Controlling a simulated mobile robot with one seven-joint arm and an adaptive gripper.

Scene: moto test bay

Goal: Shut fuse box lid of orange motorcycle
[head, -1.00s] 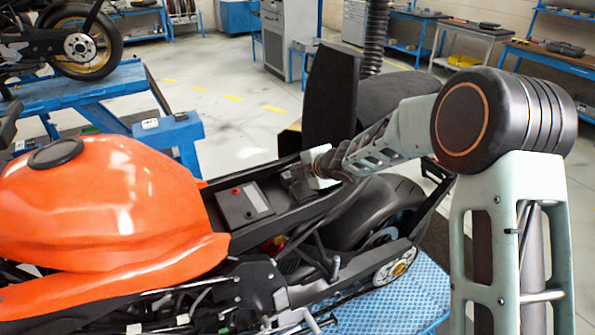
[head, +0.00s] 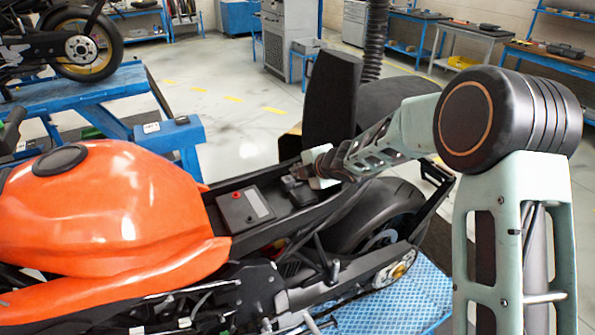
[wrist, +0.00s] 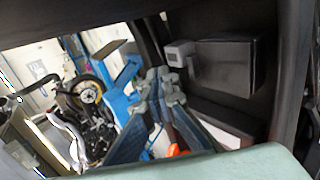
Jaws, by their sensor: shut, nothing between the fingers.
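The orange motorcycle (head: 110,205) stands on a blue platform, its under-seat bay open. A small black box (head: 299,192), which looks like the fuse box, sits in the bay right of the battery. Its lid is partly hidden, and I cannot tell whether it is fully down. My gripper (head: 292,173) is shut and empty, just above and beside this box; contact is unclear. The wrist view shows the closed fingers (wrist: 158,85) left of a dark box (wrist: 228,65) with a small grey block; which box this is remains unclear.
The battery (head: 243,208), with a red terminal and pale label, lies left of the black box. A tall black panel (head: 331,100) rises behind my gripper. The rear wheel (head: 375,212) is below my arm. A blue bench (head: 90,100) holds another motorcycle at the back left.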

